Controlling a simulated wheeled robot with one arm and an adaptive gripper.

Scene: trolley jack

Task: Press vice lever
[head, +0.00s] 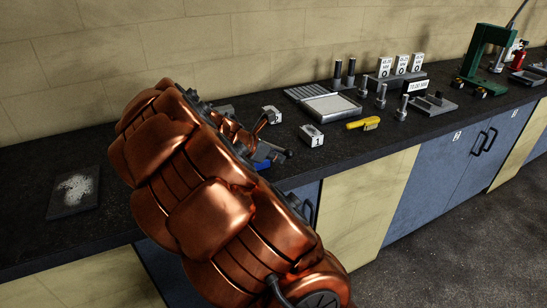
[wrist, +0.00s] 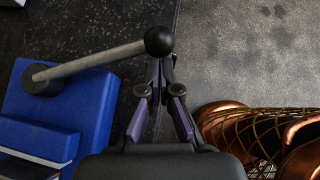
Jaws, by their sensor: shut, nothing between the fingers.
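The blue vice (wrist: 75,105) fills the left of the wrist view. Its grey lever (wrist: 95,60) runs from a dark round pivot on the vice to a black ball knob (wrist: 159,41) at the right. My gripper (wrist: 161,68), with dark and purple fingers, is shut and empty. Its tips are just below the ball knob in the picture; I cannot tell whether they touch it. In the head view my copper arm hides most of the vice; only a bit of blue (head: 263,164) shows beside the arm, and the gripper's fingers cannot be made out.
The dark worktop (head: 350,150) runs along the wall. Block 1 (head: 311,135), a yellow tool (head: 363,124), a grey tray (head: 330,105) and several metal posts stand to the right. A green press (head: 487,58) is farther right. A dark plate (head: 73,193) lies at left.

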